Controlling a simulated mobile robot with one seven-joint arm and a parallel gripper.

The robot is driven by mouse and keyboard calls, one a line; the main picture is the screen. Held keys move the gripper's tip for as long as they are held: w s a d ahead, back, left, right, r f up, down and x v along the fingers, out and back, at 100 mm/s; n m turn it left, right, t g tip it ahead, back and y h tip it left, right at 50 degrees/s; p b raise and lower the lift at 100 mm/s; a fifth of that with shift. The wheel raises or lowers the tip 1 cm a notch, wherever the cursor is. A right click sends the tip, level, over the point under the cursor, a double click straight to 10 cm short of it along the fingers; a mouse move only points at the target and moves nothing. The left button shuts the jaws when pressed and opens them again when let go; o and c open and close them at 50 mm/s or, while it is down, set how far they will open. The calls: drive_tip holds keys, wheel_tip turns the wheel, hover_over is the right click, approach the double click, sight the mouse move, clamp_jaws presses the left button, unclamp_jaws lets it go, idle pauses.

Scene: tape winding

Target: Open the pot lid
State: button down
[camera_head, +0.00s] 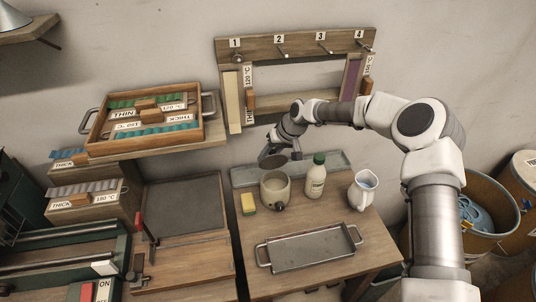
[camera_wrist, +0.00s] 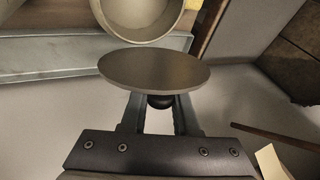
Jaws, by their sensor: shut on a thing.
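The pot (camera_head: 276,190) is a cream, round vessel with a dark knob on its front, standing on the wooden table. Its top is uncovered, and its open mouth also shows at the top of the wrist view (camera_wrist: 140,18). The pot lid (camera_wrist: 153,68) is a grey-brown disc with a dark ball knob, apart from the pot. My gripper (camera_wrist: 160,103) is shut on the lid's knob, and the fingers sit on either side of it. In the head view my gripper (camera_head: 273,157) is above and behind the pot, with the lid (camera_head: 274,161) close to the pot's rim.
A white bottle with a green cap (camera_head: 316,178) and a white jug (camera_head: 363,189) stand right of the pot. A yellow sponge (camera_head: 248,204) is left of it. A metal tray (camera_head: 307,249) lies in front. A long grey trough (camera_head: 240,178) runs behind.

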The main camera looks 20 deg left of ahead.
drive_tip(key=shift+w+a+g+h, duration=0.2)
drive_tip(key=shift+g+h, duration=0.1)
drive_tip(key=shift+g, duration=0.1)
idle(0.3)
drive_tip(key=c, duration=0.7)
unclamp_jaws()
drive_tip(key=shift+o, duration=0.2)
drive_tip(key=shift+d, duration=0.1)
drive_tip(key=s+v, duration=0.1)
drive_tip(key=v, duration=1.6)
drive_tip(key=shift+w+r, duration=0.15)
drive_tip(key=shift+w, duration=0.25)
drive_tip(key=shift+d, duration=0.1)
